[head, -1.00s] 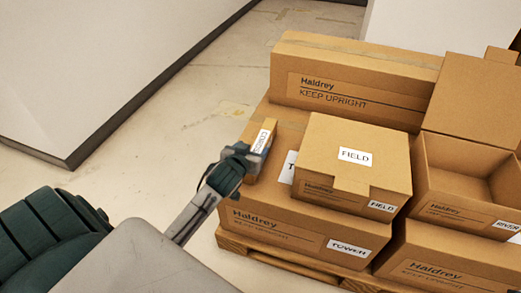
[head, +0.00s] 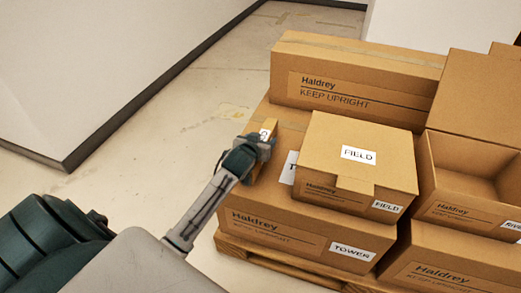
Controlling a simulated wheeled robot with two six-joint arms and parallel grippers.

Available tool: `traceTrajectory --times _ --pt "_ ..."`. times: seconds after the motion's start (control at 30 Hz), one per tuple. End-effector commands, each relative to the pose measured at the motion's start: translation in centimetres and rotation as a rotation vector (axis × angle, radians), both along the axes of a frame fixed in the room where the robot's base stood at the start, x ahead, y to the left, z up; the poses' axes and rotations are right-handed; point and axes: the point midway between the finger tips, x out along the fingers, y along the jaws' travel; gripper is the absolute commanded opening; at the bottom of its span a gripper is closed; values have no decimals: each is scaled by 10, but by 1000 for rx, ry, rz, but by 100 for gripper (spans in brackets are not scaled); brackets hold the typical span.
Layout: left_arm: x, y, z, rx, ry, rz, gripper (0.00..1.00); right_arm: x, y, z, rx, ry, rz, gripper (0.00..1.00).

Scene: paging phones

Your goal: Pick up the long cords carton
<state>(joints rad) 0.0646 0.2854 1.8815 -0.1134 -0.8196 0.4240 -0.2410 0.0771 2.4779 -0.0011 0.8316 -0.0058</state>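The long cords carton (head: 264,130) is a small, narrow cardboard box with a white label, on the left part of the TOWER carton's top. My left gripper (head: 262,150) is at its near end and covers most of it, including most of the label. I cannot tell whether the fingers are apart or closed on it. My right gripper is not in the head view.
The FIELD carton (head: 330,150) sits just right on the TOWER carton (head: 270,225). A long Haldrey carton (head: 350,75) stands behind. An open RIVER carton (head: 470,205) is at right. A pallet (head: 280,262) lies below. Floor at left is clear.

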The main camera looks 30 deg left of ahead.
Motion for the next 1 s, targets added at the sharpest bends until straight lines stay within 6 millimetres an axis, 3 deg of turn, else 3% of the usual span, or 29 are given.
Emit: traceTrajectory --times 0.03,0.2,0.3,0.6,0.93,1.0 --pt "0 0 0 0 0 0 54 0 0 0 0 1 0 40" --pt "0 0 0 0 0 0 20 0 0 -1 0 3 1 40" --pt "0 0 1 0 -2 0 6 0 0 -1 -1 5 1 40" --pt "0 0 4 0 -2 0 6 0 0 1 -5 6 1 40" --pt "1 0 43 1 -5 0 6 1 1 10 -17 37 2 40" --pt "-13 -6 39 -2 0 -1 6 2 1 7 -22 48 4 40"
